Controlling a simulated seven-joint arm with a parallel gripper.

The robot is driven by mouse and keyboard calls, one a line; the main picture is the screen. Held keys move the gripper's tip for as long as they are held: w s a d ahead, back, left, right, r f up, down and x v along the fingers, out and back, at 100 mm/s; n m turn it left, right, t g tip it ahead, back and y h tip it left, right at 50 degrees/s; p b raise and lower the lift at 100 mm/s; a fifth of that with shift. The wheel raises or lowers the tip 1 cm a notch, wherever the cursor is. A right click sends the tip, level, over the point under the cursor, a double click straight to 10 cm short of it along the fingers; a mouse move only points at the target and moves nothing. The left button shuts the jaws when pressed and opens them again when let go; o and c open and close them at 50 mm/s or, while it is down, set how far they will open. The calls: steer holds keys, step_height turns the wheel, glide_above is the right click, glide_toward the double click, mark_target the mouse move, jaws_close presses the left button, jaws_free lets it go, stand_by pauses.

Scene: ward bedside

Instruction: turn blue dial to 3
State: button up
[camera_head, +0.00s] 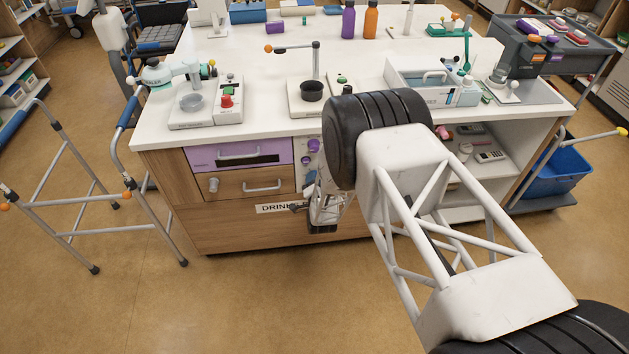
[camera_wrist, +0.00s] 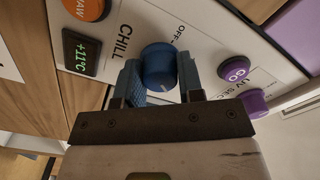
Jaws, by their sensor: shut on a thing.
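In the wrist view the round blue dial (camera_wrist: 158,62) sits on a white control panel beside the words CHILL and OFF. My gripper (camera_wrist: 159,76) is shut on the dial, with one blue-grey finger on each side of it. A small light mark shows on the dial's near edge. The numbers around the dial are hidden, so its setting cannot be read. In the head view my gripper (camera_head: 325,207) is at the front of the bedside counter, and my arm hides the dial.
Near the dial are an orange button (camera_wrist: 88,8), a display (camera_wrist: 82,53) reading about +11°C, a purple GO button (camera_wrist: 234,70) and a purple knob (camera_wrist: 255,103). A purple drawer (camera_head: 205,160) is left of my gripper. A walking frame (camera_head: 85,185) stands further left.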

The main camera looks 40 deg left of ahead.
steer(key=m, duration=0.5)
steer(key=shift+m, duration=0.3)
steer(key=m, duration=0.4)
steer(key=shift+m, duration=0.4)
steer(key=o, duration=0.9)
steer(key=shift+v, duration=3.95)
steer(key=shift+r, duration=0.15)
